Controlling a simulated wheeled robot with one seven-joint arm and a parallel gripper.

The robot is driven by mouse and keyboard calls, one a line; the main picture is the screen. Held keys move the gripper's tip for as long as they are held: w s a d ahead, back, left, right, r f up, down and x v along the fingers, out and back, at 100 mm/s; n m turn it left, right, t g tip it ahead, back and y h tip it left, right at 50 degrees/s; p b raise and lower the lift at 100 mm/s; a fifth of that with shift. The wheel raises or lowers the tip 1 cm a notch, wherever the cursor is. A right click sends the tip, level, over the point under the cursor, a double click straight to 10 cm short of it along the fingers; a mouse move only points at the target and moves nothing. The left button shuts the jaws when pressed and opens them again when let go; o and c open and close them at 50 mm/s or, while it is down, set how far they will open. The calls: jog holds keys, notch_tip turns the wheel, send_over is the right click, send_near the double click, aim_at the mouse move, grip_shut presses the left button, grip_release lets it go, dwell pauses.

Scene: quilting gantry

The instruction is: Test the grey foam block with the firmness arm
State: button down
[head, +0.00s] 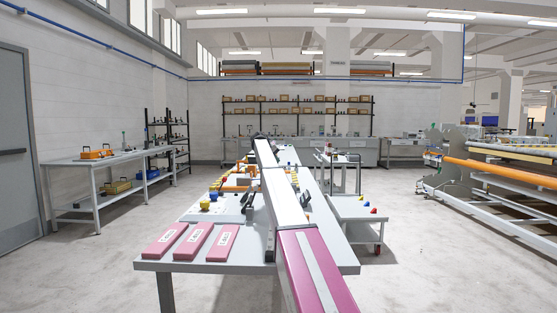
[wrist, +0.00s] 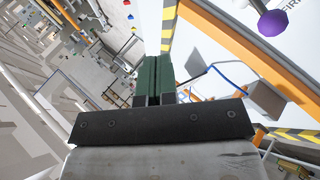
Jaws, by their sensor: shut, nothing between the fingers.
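My gripper (wrist: 153,78) has dark green fingers pressed together with nothing between them. In the wrist view it points over the worktable, beside a yellow-and-black striped edge. A purple ball knob (wrist: 273,22) on a thin rod stands up to the right, apart from my gripper, over a white board with partly visible lettering that starts "FIR". Whether this knob belongs to the firmness arm I cannot tell. I cannot make out the grey foam block for certain in either view. In the head view my own arm covers the middle of the worktable (head: 180,265).
Three pink slabs (head: 194,241) with white labels lie at the table's near left. A cart (head: 362,208) stands close on the right. A bench (head: 75,162) lines the left wall. Open floor lies between.

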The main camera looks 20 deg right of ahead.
jog(key=shift+h, duration=0.3)
jog(key=a+f, duration=0.2)
jog(key=w+a+f, duration=0.1)
jog(key=a+f, duration=0.1)
jog(key=shift+w+a+f, duration=0.1)
jog(key=shift+a, duration=0.05)
jog(key=shift+w+a+f+h, duration=0.15)
jog(key=shift+a+f+h, duration=0.35)
jog(key=shift+a+f, duration=0.1)
